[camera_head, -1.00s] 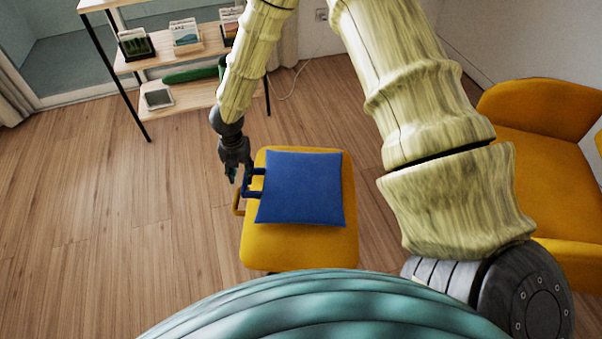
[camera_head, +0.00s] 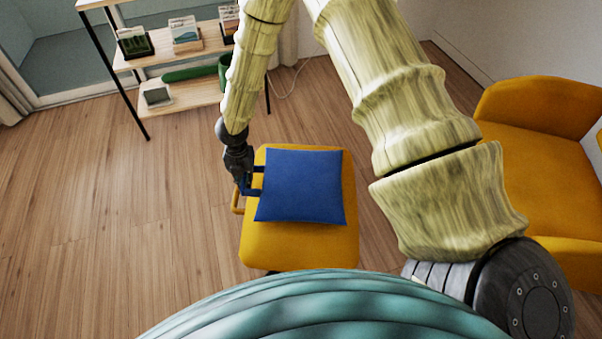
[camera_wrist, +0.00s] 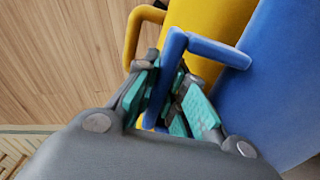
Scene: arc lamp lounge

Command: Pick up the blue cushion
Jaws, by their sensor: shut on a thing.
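The blue cushion (camera_head: 302,187) lies on a yellow seat (camera_head: 300,245), with a blue loop handle on its left side. The cushion also fills the right of the wrist view (camera_wrist: 275,95), where its handle (camera_wrist: 205,46) reaches toward my gripper. My gripper (camera_head: 245,183) is at the cushion's left edge. In the wrist view its teal-padded fingers (camera_wrist: 172,100) are shut on the blue handle, which passes down between them. The cushion still appears to rest on the seat.
A yellow loop handle (camera_head: 237,200) sticks out from the seat's left side, close to my gripper. A yellow armchair (camera_head: 540,160) stands at the right. A wooden shelf (camera_head: 190,97) with several items is at the back left. The wood floor at left is clear.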

